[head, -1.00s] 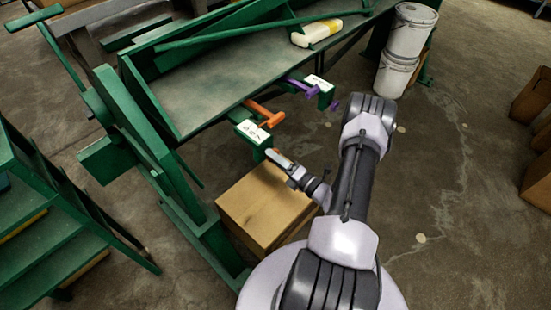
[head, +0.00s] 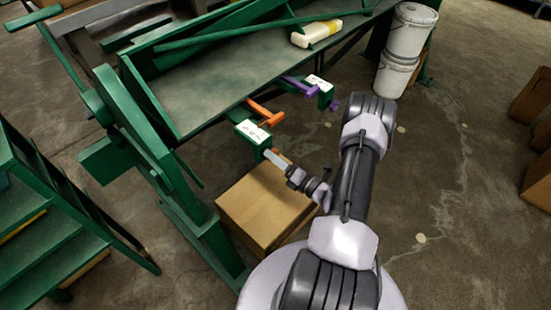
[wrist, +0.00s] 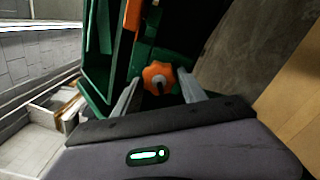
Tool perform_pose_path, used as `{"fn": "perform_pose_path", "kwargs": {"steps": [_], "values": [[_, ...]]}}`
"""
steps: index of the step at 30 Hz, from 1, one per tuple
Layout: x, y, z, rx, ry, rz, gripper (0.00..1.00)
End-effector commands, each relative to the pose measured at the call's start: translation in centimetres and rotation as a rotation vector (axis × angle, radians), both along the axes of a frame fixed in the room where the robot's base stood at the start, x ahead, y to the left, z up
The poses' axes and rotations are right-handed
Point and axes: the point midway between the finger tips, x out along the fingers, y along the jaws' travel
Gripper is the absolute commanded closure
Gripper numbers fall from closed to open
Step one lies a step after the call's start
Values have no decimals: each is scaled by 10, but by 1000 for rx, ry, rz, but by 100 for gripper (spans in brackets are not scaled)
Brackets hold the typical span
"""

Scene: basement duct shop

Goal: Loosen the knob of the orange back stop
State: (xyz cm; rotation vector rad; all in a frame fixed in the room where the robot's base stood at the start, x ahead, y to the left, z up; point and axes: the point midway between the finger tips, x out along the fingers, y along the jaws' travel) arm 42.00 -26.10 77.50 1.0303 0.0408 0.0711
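The orange back stop is a green clamp block with a white label (head: 252,131) at the front edge of the green bench, with an orange bar (head: 265,112) beside it. In the wrist view its lobed orange knob (wrist: 159,78) is near the centre, below a green part. My gripper (head: 269,154) is just below the block in the head view. In the wrist view my gripper (wrist: 159,74) is open, one finger on each side of the knob, with the tips close to its rim. I cannot tell whether they touch it. In the head view the knob is mostly hidden by a finger.
A second clamp with purple parts (head: 322,84) sits to the right on the same bench edge. A cardboard box (head: 265,208) stands on the floor below my gripper. White buckets (head: 398,72) are at the back right. Green steps (head: 45,245) stand at the left.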

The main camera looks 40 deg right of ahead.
Motion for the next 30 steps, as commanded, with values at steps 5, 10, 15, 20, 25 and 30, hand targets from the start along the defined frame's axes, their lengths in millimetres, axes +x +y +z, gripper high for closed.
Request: {"fn": "perform_pose_path", "kwargs": {"steps": [5,10,15,20,25,30], "values": [[0,0,0,1,0,0,38],[-1,0,0,1,0,0,38],[-22,-3,2,3,1,-6,38],[-72,-8,4,3,1,-11,38],[-127,-12,3,2,-1,-9,38],[-162,-14,2,1,-1,-5,38]]}}
